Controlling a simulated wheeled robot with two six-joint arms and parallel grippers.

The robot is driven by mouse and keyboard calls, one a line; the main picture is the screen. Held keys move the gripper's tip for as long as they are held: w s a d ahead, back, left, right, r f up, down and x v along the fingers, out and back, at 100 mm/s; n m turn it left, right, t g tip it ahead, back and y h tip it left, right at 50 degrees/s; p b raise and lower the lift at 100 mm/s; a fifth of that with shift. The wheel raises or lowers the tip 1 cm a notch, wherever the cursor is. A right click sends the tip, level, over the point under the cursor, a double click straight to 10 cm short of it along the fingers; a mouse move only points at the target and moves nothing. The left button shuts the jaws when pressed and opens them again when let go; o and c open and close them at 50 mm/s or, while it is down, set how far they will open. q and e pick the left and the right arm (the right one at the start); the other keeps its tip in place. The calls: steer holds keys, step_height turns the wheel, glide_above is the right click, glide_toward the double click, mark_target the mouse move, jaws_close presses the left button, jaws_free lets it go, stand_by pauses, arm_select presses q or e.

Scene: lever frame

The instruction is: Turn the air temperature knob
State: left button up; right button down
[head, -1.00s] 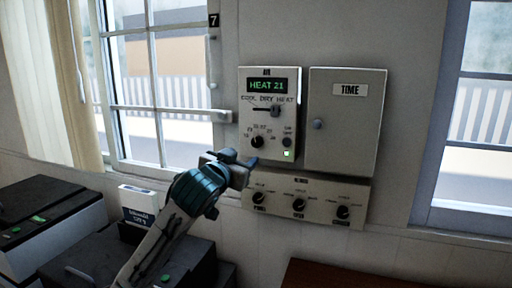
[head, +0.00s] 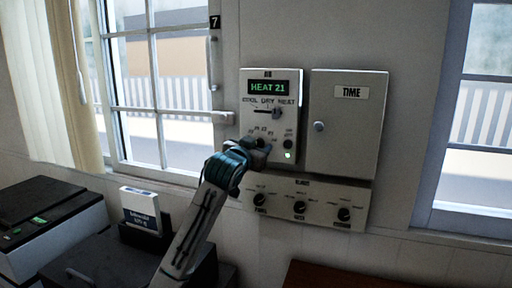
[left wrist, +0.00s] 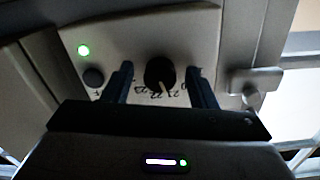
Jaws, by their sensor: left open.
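The air panel (head: 288,130) hangs on the wall and its display (head: 269,88) reads HEAT 21. The round black temperature knob (left wrist: 160,72) shows in the left wrist view, with a number scale around it and a pale pointer mark. In the head view my gripper mostly hides it. My left gripper (head: 262,146) is at the lower left of the panel. In the left wrist view, my left gripper (left wrist: 161,88) is open, with one finger on each side of the knob and a gap to each. My right gripper is not in view.
A mode slider (head: 276,113) sits above the knob, with a small button (head: 288,144) and green light to its right. The closed TIME box (head: 345,125) stands beside the panel. A blinds panel (head: 306,203) with several knobs is below. A window (head: 155,90) is at left.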

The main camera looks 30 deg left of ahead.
arm_select(q)
steer(key=c, duration=1)
steer(key=shift+o, duration=0.2)
steer(key=shift+n+b, duration=0.9)
steer(key=shift+n, duration=2)
steer(key=o, duration=1)
steer(key=shift+c, duration=0.2)
